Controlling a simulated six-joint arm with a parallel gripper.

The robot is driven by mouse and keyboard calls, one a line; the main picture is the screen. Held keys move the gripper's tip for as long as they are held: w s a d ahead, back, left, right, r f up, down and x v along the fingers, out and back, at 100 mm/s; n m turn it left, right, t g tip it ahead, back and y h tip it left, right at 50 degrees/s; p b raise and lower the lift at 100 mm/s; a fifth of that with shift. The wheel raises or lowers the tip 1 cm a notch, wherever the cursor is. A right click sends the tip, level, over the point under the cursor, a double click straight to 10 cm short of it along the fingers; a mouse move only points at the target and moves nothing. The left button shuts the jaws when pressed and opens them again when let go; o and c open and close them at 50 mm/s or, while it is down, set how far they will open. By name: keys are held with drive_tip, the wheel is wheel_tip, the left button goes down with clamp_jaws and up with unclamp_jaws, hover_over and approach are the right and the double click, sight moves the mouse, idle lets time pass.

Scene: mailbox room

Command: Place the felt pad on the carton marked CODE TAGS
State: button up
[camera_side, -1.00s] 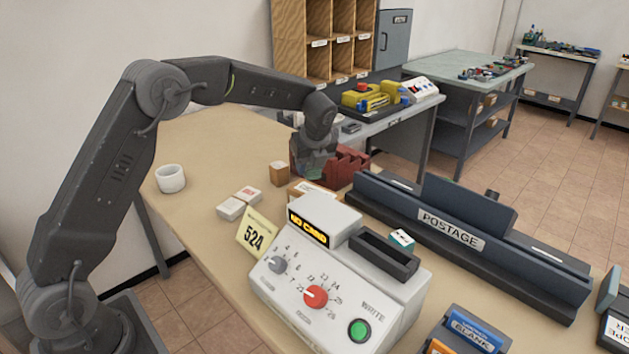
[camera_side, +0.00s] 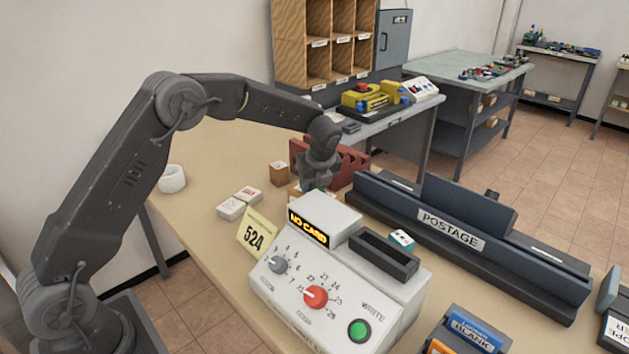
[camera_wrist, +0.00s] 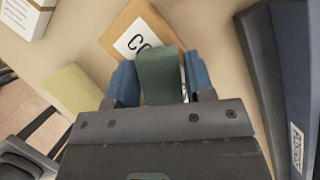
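The felt pad (camera_wrist: 160,75) is dark green and sits between the two blue fingers of my gripper (camera_wrist: 161,82) in the wrist view. My gripper is shut on it. A tan carton (camera_wrist: 150,17) with a white label lies just beyond and below the pad; only the letters "CO" show, and the pad and fingers cover the rest. In the side view my gripper (camera_side: 318,181) is low over the table, behind the white card machine.
The card machine (camera_side: 335,285) reads "NO CARD", with a yellow 524 tag (camera_side: 257,234) beside it. The POSTAGE rack (camera_side: 460,238) stands to the right, a red holder (camera_side: 350,163) behind.

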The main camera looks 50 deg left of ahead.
drive_tip(key=shift+o, duration=1.4)
drive_tip(key=s+d+r+n, duration=0.2)
drive_tip(key=s+d+r, duration=0.15)
drive_tip(key=r, duration=0.45)
drive_tip(key=s+d+r+n, duration=0.2)
drive_tip(key=s+r, duration=0.2)
drive_tip(key=r, duration=0.5)
drive_tip(key=s+d+n+t+h, duration=0.2)
drive_tip(key=s+n, duration=0.7)
drive_tip(key=s, duration=0.5)
drive_tip(key=s+d+f+n+t+h, duration=0.1)
drive_tip(key=s+d+n+h, duration=0.1)
drive_tip(key=s+n, duration=0.7)
drive_tip(key=s, duration=0.4)
drive_tip(key=shift+s+d+f+n+t, duration=0.15)
drive_tip(key=shift+s+d+n+t, duration=0.15)
drive_tip(key=shift+s+d+t, duration=0.1)
